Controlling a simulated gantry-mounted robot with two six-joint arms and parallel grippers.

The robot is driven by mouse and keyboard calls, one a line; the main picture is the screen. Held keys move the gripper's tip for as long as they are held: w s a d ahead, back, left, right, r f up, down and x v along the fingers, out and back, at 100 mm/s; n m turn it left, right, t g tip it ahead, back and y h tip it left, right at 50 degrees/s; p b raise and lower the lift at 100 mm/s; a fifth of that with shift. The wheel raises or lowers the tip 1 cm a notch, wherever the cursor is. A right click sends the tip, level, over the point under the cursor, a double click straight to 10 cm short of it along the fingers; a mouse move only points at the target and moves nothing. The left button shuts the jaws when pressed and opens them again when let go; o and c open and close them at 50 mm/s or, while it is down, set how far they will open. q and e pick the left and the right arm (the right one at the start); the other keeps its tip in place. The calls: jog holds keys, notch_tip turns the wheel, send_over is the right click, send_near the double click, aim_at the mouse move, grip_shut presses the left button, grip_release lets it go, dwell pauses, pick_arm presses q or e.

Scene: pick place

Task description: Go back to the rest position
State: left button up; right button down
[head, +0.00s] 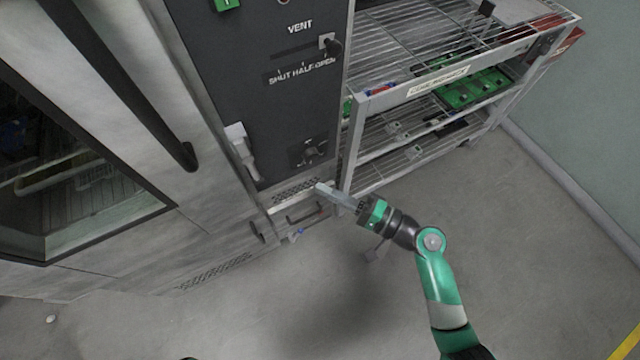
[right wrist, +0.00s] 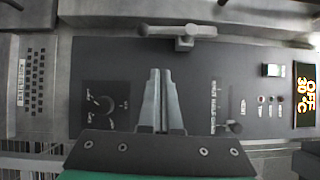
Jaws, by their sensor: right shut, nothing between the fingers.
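My right gripper (head: 322,188) reaches up from the lower right in the head view, its fingertips near the bottom of the dark control panel (head: 275,110). In the right wrist view its two fingers (right wrist: 160,75) lie together with nothing between them. The fingers point toward the panel, between a dial on the left and a small lever on the right. I cannot tell from these frames whether the fingertips touch anything. My left gripper does not show in the head view.
A metal oven-like cabinet (head: 140,185) with a dark window and long handle stands at left. A wire rack (head: 450,75) holding green boards (head: 475,88) stands right of the panel, close to my right gripper. The grey floor (head: 540,240) is clear at right.

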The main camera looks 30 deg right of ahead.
dwell(0.4)
jog(key=w+a+r+n+y, duration=0.1)
jog(key=w+a+r+n, duration=0.2)
jog(key=r, duration=0.6)
jog(key=a+r+n+t+y+p, duration=0.15)
jog(key=r+n, duration=0.25)
jog(key=r, duration=0.6)
jog(key=w+a+r+n+y, duration=0.1)
jog(key=w+a+r+n, duration=0.2)
jog(key=r, duration=0.6)
jog(key=s+d+r+n+t+h, duration=0.1)
jog(key=s+r+n+t, duration=0.2)
jog(key=r, duration=0.6)
jog(key=s+d+r+n+t+h, duration=0.1)
jog(key=s+r+n+t, duration=0.15)
jog(key=r, duration=0.75)
jog(key=s+d+r+m+t+h, duration=0.3)
jog(key=s+d+r+t+h, duration=0.25)
jog(key=d+h, duration=0.2)
notch_tip(320, 180, up, 37)
jog(key=h+p, duration=0.2)
jog(key=p, duration=3.6)
jog(key=shift+w, duration=0.15)
